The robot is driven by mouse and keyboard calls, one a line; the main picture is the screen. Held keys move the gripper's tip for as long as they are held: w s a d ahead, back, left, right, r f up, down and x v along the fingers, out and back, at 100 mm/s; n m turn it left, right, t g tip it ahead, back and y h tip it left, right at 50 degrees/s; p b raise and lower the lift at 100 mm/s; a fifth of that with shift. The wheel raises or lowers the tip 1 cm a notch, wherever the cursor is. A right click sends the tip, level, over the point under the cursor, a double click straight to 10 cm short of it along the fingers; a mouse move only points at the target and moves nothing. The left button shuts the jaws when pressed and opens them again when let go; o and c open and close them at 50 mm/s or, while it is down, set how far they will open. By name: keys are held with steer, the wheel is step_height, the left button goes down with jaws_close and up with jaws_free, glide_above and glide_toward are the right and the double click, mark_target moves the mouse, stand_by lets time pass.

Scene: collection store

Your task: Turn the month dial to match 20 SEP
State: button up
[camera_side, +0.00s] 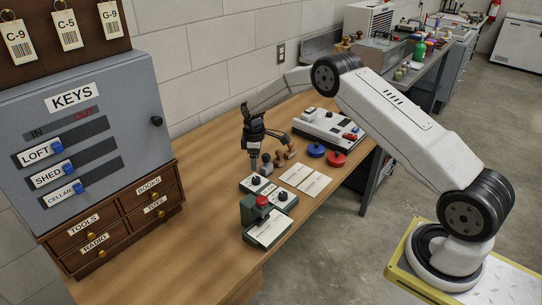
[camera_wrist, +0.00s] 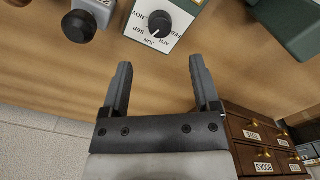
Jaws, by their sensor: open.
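In the wrist view the month dial (camera_wrist: 158,24) is a black knob on a white face with month names around its rim.
A green press (camera_side: 256,212) with a red knob stands close by. A grey block with a black knob (camera_wrist: 82,25) is left of the dial in the wrist view. Several cards (camera_side: 300,176), blue and red pads (camera_side: 316,150) and a drawer cabinet (camera_side: 110,222) surround it.

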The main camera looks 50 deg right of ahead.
mark_target(256, 178)
steer(key=shift+f, duration=3.9)
jaws_close()
steer(key=shift+m, duration=1.9)
